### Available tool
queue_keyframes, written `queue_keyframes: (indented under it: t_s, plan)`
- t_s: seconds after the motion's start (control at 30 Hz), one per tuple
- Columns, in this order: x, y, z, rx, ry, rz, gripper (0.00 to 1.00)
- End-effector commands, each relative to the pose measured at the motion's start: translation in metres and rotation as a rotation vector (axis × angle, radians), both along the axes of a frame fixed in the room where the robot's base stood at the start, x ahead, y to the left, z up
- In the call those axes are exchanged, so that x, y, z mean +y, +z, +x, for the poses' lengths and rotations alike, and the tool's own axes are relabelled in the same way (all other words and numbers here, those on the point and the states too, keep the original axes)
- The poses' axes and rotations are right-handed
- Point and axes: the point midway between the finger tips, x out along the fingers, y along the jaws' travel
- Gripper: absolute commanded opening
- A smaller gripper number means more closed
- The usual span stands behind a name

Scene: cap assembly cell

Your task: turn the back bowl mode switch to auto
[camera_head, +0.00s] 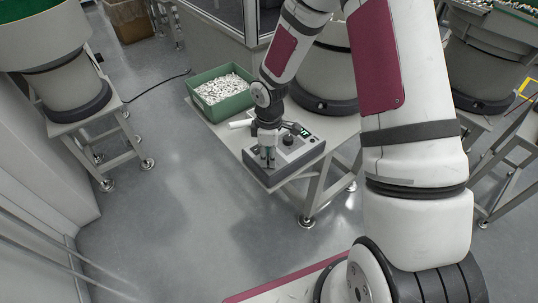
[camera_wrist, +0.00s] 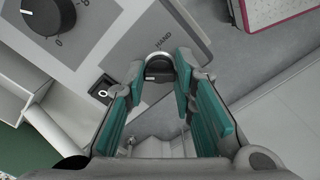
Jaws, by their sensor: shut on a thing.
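The mode switch (camera_wrist: 158,70) is a small dark round knob with a pale rim, set in the grey panel; the word HAND is printed beside it. My gripper (camera_wrist: 160,76) has its teal-padded fingers on either side of the knob and is shut on it. In the head view my gripper (camera_head: 267,157) points down onto the control box (camera_head: 300,162) at the table's front edge. There the switch is hidden by my fingers. The switch's exact pointer direction is hard to tell, and no AUTO label is visible.
A large black dial (camera_wrist: 46,14) and a small rocker switch (camera_wrist: 103,91) share the panel. A green bin (camera_head: 205,110) of white parts stands behind the box on the table. Another bowl feeder (camera_head: 55,85) stands at the left. The floor (camera_head: 170,215) in front is clear.

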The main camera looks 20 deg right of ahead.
Motion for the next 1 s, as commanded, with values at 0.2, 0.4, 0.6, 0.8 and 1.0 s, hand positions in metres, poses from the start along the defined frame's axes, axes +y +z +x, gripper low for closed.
queue_keyframes:
  t_s: [0.2,0.4,0.6,0.8,1.0]
  plan:
    - [0.0,0.0,0.0,-0.001,0.001,0.0,0.45]
    - [0.0,0.0,0.0,-0.001,0.0,0.0,0.45]
    - [-0.001,0.015,0.001,-0.003,-0.002,0.0,0.45]
    - [-0.001,0.054,0.002,-0.007,-0.002,-0.001,0.45]
    - [-0.001,0.092,0.001,-0.005,-0.002,-0.001,0.45]
